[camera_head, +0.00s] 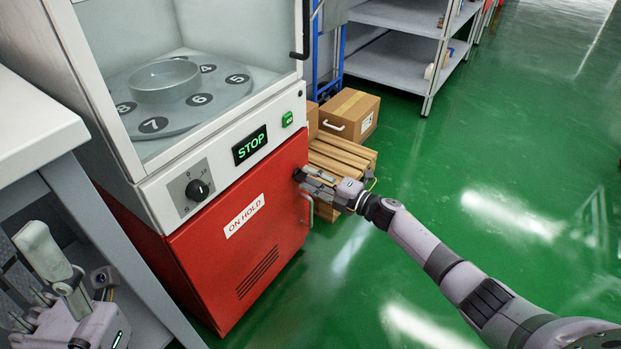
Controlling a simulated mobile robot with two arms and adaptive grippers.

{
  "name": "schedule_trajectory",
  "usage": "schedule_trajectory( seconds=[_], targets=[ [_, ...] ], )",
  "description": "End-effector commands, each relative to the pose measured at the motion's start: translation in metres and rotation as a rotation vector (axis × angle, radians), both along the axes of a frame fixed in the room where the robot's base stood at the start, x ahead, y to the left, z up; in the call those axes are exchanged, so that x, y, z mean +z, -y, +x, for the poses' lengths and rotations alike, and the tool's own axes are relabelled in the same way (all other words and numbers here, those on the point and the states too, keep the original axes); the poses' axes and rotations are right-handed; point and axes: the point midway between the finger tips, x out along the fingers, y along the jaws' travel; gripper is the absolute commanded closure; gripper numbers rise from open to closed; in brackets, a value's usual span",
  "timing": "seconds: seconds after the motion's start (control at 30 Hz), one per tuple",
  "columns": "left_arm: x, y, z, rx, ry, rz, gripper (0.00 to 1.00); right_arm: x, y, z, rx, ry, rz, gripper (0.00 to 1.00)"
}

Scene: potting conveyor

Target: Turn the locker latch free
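The red locker door (240,250) bears an "ON HOLD" label and sits below the white machine panel. It looks closed. A small dark part, seemingly the latch (298,174), shows at the door's upper right edge. My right gripper (311,180) reaches in from the right with its fingertips at this dark part. The fingers cover most of it, so I cannot tell its angle or whether they grip it. A metal handle (309,211) stands just below the fingers. My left gripper (62,278) is at the lower left, partly cut off, away from the locker.
A grey-white bench (35,125) stands at the left. The machine has a numbered turntable (190,105), a knob (197,190) and a "STOP" display (250,145). A wooden pallet (343,155) and cardboard box (350,113) lie behind my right gripper. Green floor at right is open.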

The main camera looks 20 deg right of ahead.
Motion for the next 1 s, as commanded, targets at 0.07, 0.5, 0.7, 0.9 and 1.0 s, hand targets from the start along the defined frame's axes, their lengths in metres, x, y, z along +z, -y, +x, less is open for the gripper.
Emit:
schedule_trajectory(
  seconds=[0.07, 0.5, 0.7, 0.9, 1.0],
  targets=[
    [0.0, 0.0, 0.0, 0.0, 0.002, -0.001, 0.6, -0.002, 0.008, -0.009, -0.001, -0.002, -0.002, 0.68],
    [0.001, 0.0, -0.001, -0.001, 0.005, -0.001, 0.6, -0.002, 0.06, -0.078, 0.0, -0.003, -0.001, 0.68],
    [0.001, 0.0, -0.001, -0.001, 0.006, -0.001, 0.6, -0.001, 0.07, -0.09, 0.0, -0.002, 0.0, 0.68],
    [0.001, 0.0, -0.001, -0.001, 0.006, -0.001, 0.6, 0.0, 0.071, -0.091, -0.001, 0.0, 0.0, 0.68],
    [0.001, 0.0, -0.001, -0.001, 0.006, -0.001, 0.6, 0.0, 0.071, -0.091, -0.001, -0.001, 0.0, 0.68]
  ],
)
